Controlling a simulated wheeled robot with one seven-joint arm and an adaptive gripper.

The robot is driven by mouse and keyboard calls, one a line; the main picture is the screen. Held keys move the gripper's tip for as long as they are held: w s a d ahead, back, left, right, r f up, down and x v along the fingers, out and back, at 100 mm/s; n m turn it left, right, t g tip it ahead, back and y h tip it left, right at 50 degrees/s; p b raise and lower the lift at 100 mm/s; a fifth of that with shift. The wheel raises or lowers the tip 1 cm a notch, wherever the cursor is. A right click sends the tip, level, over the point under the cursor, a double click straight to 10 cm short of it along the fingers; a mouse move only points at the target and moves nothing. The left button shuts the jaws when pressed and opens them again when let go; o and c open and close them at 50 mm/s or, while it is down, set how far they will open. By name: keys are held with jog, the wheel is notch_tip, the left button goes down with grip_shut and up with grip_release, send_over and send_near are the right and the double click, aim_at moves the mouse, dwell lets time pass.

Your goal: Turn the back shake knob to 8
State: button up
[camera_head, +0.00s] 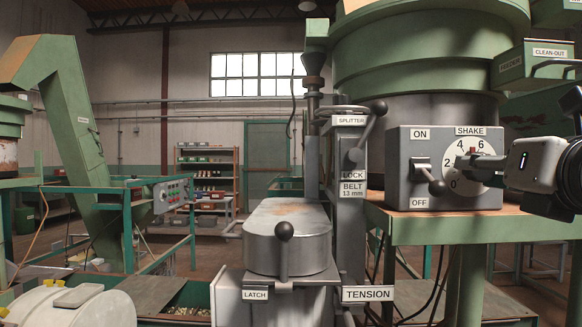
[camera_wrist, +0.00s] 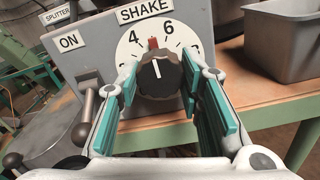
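The shake knob is dark and round, with a white line on its face and a red pointer. It shows in the wrist view (camera_wrist: 160,75) on the white numbered dial (camera_wrist: 130,48), with the red pointer up between 4 and 6. In the head view the dial (camera_head: 456,184) is on the grey control box (camera_head: 400,190), partly hidden by my gripper (camera_head: 477,164). My gripper's teal-padded fingers (camera_wrist: 159,88) stand on either side of the knob in the wrist view. The pads lie close to its edges; whether they press on it is unclear.
The ON/OFF lever (camera_head: 430,178) sticks out left of the dial. The splitter lever (camera_head: 368,130) and the latch handle (camera_head: 284,245) are further left. A grey metal bin (camera_wrist: 285,38) stands right of the box. The box sits on a green-framed table (camera_head: 470,229).

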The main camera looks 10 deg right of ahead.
jog(key=shift+m, duration=0.4)
jog(key=shift+m+p, duration=1.6)
jog(key=shift+m, duration=5.9)
jog(key=o, duration=1.2)
jog(key=shift+c, duration=0.2)
